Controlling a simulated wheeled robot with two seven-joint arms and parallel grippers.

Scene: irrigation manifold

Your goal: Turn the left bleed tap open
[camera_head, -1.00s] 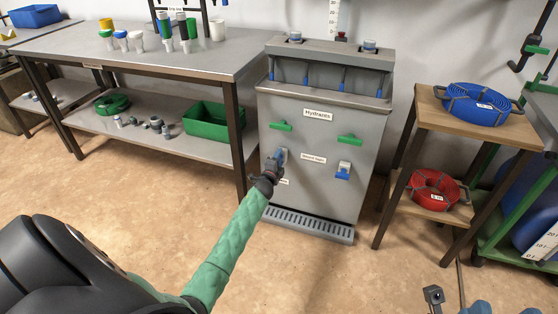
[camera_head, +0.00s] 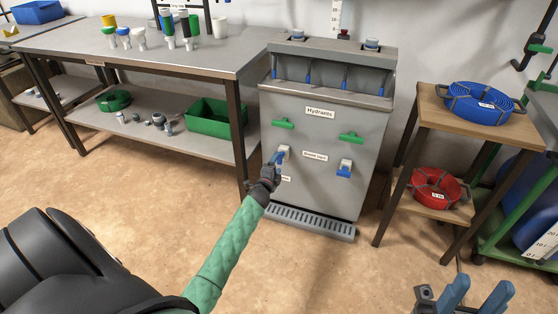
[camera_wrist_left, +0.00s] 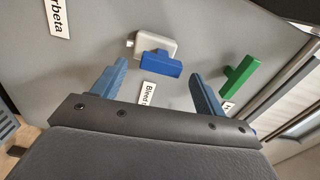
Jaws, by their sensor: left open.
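The left bleed tap has a pale base (camera_head: 285,150) on the grey cabinet front. In the left wrist view its blue handle (camera_wrist_left: 160,64) shows whole, with the pale base (camera_wrist_left: 157,44) behind it. My left gripper (camera_head: 274,161) is in front of this tap and covers part of it in the head view. In the wrist view its two blue fingers (camera_wrist_left: 157,88) are apart, with nothing between them. The handle lies beyond the fingertips, within the gap's width. My right gripper (camera_head: 475,291) shows at the bottom right, its blue fingers apart and empty.
A second blue bleed tap (camera_head: 345,168) is to the right on the cabinet (camera_head: 320,195). A green handle (camera_head: 283,123) is above the left tap, another (camera_head: 351,138) above the right one. A wooden stand (camera_head: 425,198) with hoses is at the right, a workbench (camera_head: 150,58) at the left.

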